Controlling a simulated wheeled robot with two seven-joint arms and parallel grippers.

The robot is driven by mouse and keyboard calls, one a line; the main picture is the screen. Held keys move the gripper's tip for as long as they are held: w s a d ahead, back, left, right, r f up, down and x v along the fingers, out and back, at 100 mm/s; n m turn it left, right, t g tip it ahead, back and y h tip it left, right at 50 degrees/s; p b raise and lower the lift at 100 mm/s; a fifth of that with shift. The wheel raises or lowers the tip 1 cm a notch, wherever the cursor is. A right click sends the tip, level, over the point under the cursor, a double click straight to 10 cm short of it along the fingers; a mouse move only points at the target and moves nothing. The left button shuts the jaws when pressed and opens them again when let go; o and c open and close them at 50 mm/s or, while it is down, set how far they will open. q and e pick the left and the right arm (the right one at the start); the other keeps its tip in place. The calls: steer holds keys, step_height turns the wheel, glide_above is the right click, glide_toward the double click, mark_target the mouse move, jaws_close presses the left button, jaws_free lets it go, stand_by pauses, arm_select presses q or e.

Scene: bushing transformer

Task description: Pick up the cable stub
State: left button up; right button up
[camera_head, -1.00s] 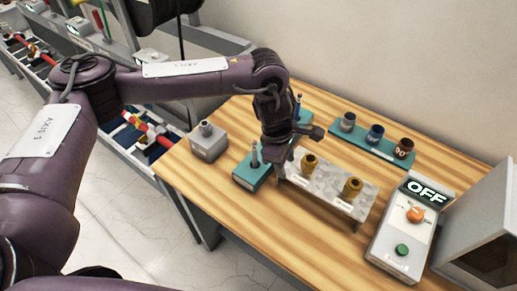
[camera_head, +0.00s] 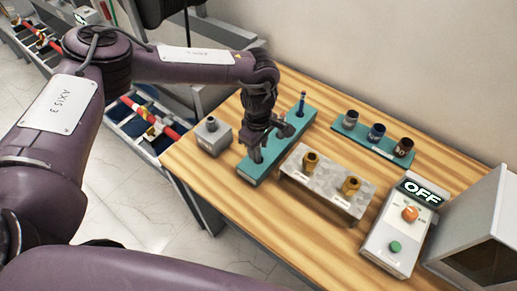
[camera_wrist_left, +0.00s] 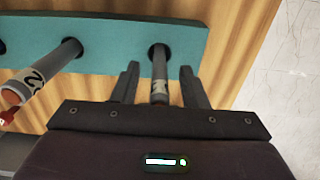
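The teal rack (camera_head: 275,158) on the wooden table holds upright cable stubs. My left gripper (camera_head: 256,148) is over the rack's near-left end, pointing down and largely hiding the stub there. In the left wrist view, a dark cable stub (camera_wrist_left: 159,70) with a pale marked band stands in a rack hole, between the two fingers of my left gripper (camera_wrist_left: 160,82). Gaps show on both sides of it, so the gripper is open. A second stub (camera_wrist_left: 50,68), with a grey marked sleeve and copper-coloured tip, stands to the left. A blue-topped stub (camera_head: 302,103) is at the rack's far end. My right gripper is out of view.
A grey block (camera_head: 211,136) stands left of the rack. A grey stand (camera_head: 322,190) with two brass fittings is close on the right. Behind is another teal holder (camera_head: 370,139) with three cups. A control box reading OFF (camera_head: 402,222) and grey cabinet (camera_head: 480,235) stand right.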

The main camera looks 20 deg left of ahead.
arm_select(q)
steer(key=shift+f, duration=0.15)
jaws_close()
stand_by(0.4)
step_height(320, 180, up, 10)
steer(key=b, duration=0.4)
steer(key=shift+w, duration=0.15)
step_height(320, 180, up, 17)
steer(key=p, duration=0.7)
